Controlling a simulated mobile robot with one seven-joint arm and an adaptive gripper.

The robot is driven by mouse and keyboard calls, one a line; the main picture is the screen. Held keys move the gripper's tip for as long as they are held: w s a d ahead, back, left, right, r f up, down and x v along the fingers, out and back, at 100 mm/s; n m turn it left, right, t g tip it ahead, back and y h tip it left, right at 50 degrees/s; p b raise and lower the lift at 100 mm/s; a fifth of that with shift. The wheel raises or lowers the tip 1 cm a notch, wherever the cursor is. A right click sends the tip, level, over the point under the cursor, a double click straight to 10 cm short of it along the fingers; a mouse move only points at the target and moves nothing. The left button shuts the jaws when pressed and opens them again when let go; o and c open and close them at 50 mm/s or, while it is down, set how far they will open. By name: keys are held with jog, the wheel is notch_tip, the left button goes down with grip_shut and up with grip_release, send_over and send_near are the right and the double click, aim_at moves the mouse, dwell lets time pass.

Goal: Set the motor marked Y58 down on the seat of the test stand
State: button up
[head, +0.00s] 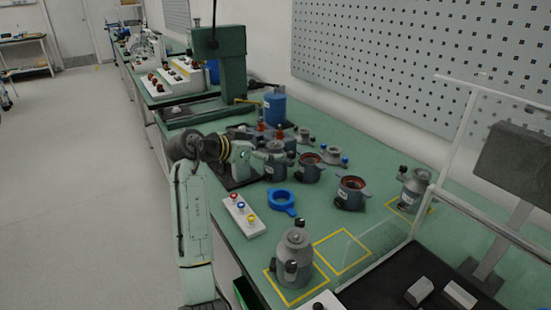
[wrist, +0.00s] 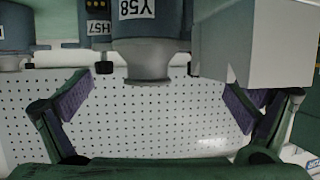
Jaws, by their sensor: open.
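The motor marked Y58 (wrist: 148,50) fills the top middle of the wrist view; its label is readable and its grey narrow end points down in the picture. My gripper (wrist: 159,84) is open, with a purple pad on each side and clear gaps between the pads and the motor's narrow end. Nothing is held. In the head view my gripper (head: 268,156) is beside a grey motor (head: 277,165) among several others; its label is too small to read there. I cannot tell for sure which fixture is the test stand, and no seat shows clearly.
A motor marked HS7 (wrist: 98,10) is left of Y58 in the wrist view, and a pale block (wrist: 238,40) is close at right. In the head view, a blue ring (head: 282,200), a button box (head: 243,215) and a front motor (head: 294,262) stand nearby. One yellow-outlined square (head: 343,252) is empty.

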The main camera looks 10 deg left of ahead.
jog(key=shift+w+d+f, duration=0.3)
jog(key=shift+w+f, duration=0.05)
jog(key=shift+w, duration=0.25)
jog(key=shift+c, duration=0.4)
jog(key=shift+d, duration=0.1)
jog(key=c, duration=2.1)
